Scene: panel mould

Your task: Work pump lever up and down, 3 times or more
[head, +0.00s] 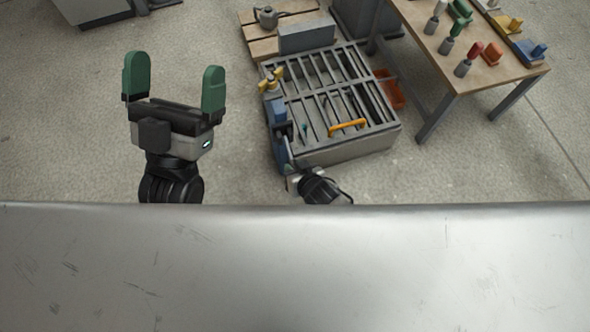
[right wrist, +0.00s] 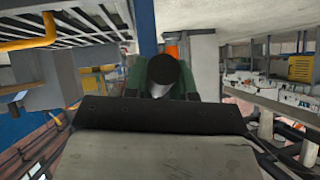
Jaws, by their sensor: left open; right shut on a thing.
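The panel mould (head: 345,148) is a grey box with a slatted top, standing on the floor in the head view. The blue pump (head: 279,112) is at its left side, and a blue part runs down from it toward my right gripper (head: 292,177). In the right wrist view, my right gripper (right wrist: 162,82) is shut on a dark round-ended grip (right wrist: 165,70), which I take as the pump lever's end. Green fingers press on both sides of it. The lever's full angle is not clear. My left gripper (head: 174,85) is open and empty, left of the mould.
A yellow handle (head: 347,127) lies on the slats. An orange bin (head: 389,89) is right of the mould. A wooden table (head: 440,50) with coloured tools stands at upper right. A pallet (head: 265,48) with a kettle-like can is behind. A silver surface (head: 300,270) fills the near foreground.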

